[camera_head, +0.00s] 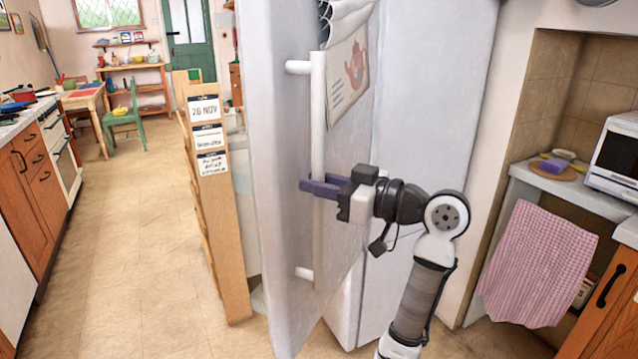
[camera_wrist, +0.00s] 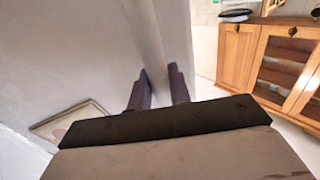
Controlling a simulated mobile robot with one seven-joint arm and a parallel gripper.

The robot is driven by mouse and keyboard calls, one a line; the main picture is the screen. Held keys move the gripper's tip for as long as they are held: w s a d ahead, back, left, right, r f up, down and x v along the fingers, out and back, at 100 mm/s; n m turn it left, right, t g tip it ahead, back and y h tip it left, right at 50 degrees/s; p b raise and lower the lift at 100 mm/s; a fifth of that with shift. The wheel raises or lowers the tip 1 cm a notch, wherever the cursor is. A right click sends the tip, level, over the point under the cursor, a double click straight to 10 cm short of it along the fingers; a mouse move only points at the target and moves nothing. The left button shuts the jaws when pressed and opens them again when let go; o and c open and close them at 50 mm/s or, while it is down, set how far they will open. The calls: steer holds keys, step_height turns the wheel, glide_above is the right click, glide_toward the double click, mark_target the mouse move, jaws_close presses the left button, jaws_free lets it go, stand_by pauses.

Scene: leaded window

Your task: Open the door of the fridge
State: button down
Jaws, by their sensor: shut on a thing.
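The fridge door (camera_head: 272,150) is a tall pale panel in the middle of the head view. It stands swung out at an angle, with a pale space partly showing behind its left edge. Its handle (camera_head: 317,120) is a long white upright bar on two short posts. My gripper (camera_head: 319,188) has purple fingers shut on the handle, below its middle. In the wrist view my gripper (camera_wrist: 158,76) has one finger on each side of the bar (camera_wrist: 150,35). Most of the fridge's inside is hidden by the door.
A wooden rack with notes (camera_head: 212,170) stands close to the door's left. Open tiled floor (camera_head: 120,220) lies further left, beside wooden cabinets (camera_head: 45,195). At right are a counter with a microwave (camera_head: 615,155) and a hanging checked towel (camera_head: 537,262). A paper (camera_head: 350,75) hangs on the door.

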steer(key=c, duration=1.3)
jaws_free()
steer(key=shift+c, duration=0.2)
steer(key=shift+d, duration=0.1)
steer(key=b+v, duration=0.3)
steer(key=v, duration=1)
steer(key=shift+d, duration=0.35)
steer(key=shift+s, duration=0.15)
